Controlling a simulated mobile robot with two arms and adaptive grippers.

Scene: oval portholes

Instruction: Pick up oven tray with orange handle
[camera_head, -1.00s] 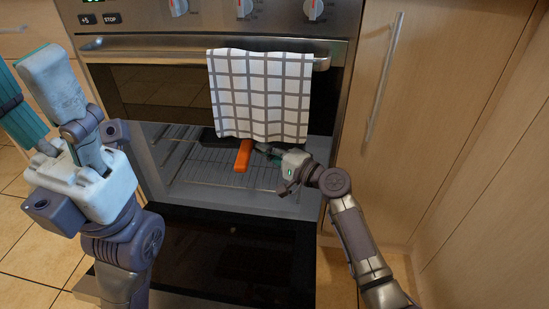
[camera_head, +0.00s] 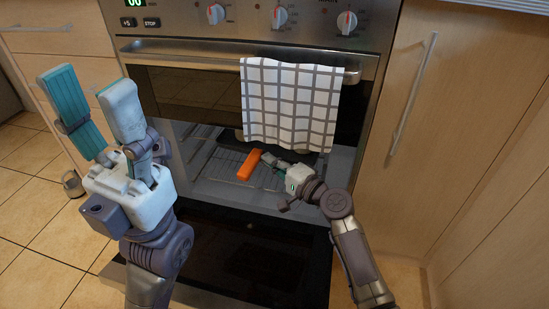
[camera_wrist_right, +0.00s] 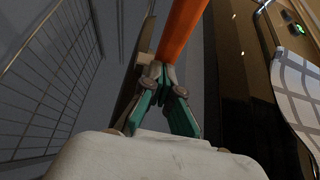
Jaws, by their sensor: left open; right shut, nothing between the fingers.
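The orange handle (camera_head: 249,165) of the oven tray lies inside the open oven, low over the wire rack and slanted. The tray body is mostly hidden behind the hanging towel, with only dark parts showing. My right gripper (camera_head: 266,160) is inside the oven just right of the handle. In the right wrist view its teal fingers (camera_wrist_right: 165,72) are shut and empty, close to the orange handle (camera_wrist_right: 184,28); I cannot tell whether they touch. My left gripper (camera_head: 86,84) is open and empty, raised in front of the oven's left side with fingers pointing up.
A checked towel (camera_head: 290,103) hangs from the oven's front bar above the opening. The lowered oven door (camera_head: 245,255) lies below. The wire rack (camera_head: 222,170) shows inside. A small metal pot (camera_head: 72,184) stands on the floor at left. Wooden cabinets (camera_head: 480,120) close off the right.

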